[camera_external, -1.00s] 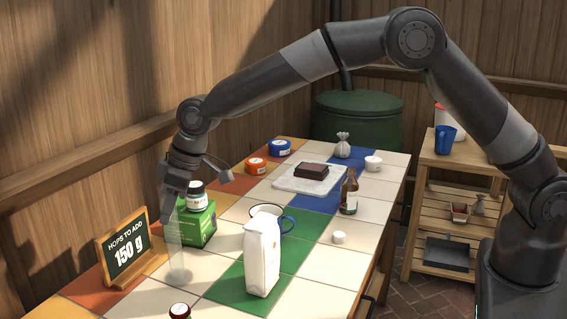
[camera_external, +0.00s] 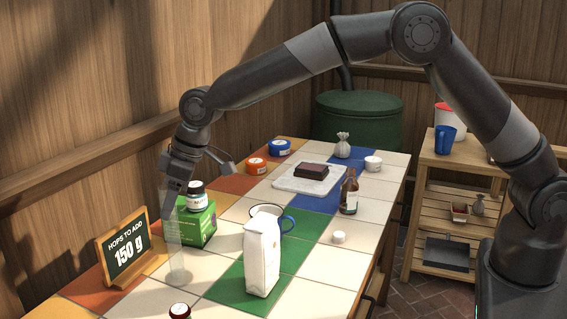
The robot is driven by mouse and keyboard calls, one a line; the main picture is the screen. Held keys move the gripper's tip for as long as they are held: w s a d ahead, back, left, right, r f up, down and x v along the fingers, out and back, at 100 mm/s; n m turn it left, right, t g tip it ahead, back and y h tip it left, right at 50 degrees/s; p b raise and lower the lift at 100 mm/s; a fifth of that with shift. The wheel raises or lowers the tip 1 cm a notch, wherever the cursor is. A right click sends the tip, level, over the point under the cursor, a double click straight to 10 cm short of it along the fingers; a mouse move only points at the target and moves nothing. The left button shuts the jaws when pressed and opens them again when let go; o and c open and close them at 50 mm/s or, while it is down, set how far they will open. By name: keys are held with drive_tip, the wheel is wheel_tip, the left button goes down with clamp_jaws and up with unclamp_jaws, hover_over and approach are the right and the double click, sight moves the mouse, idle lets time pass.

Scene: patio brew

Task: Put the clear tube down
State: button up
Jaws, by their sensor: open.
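The clear tube (camera_external: 176,255) stands upright on the tiled table, just right of the chalkboard sign (camera_external: 128,247) reading "HOPS TO ADD 150 g". It is faint and see-through, with its base on a pale tile. My gripper (camera_external: 175,191) is open at the tube's upper end, pointing down. The tube's top overlaps the fingers in the picture, so I cannot tell whether they touch it.
A white bag (camera_external: 262,258), an enamel mug (camera_external: 287,222) and a brown bottle (camera_external: 349,193) stand farther right. Pale tiles in front are mostly bare.

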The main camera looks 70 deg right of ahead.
drive_tip(key=s+d+r+m, duration=0.1)
drive_tip(key=s+d+r, duration=0.45)
drive_tip(key=r, duration=0.25)
drive_tip(key=s+d+r, duration=0.4)
drive_tip(key=s+r, duration=0.2)
drive_tip(key=r, duration=0.3)
drive_tip(key=s+d+r+m+t+h, duration=0.1)
drive_tip(key=s+d+r, duration=0.1)
drive_tip(key=s+d, duration=0.3)
drive_tip(key=s+d+r+m, duration=0.1)
drive_tip(key=s+d+r, duration=0.1)
drive_tip(key=s, duration=0.5)
drive_tip(key=s+d+f+m, duration=0.1)
drive_tip(key=s+d, duration=0.3)
drive_tip(key=s, duration=0.8)
drive_tip(key=s+d+f+m+h, duration=0.1)
drive_tip(key=s+d+f, duration=0.3)
drive_tip(key=s, duration=0.8)
drive_tip(key=shift+f+m+t, duration=0.15)
drive_tip(key=shift+m+t, duration=0.25)
drive_tip(key=shift+m, duration=0.1)
drive_tip(key=shift+d, duration=0.1)
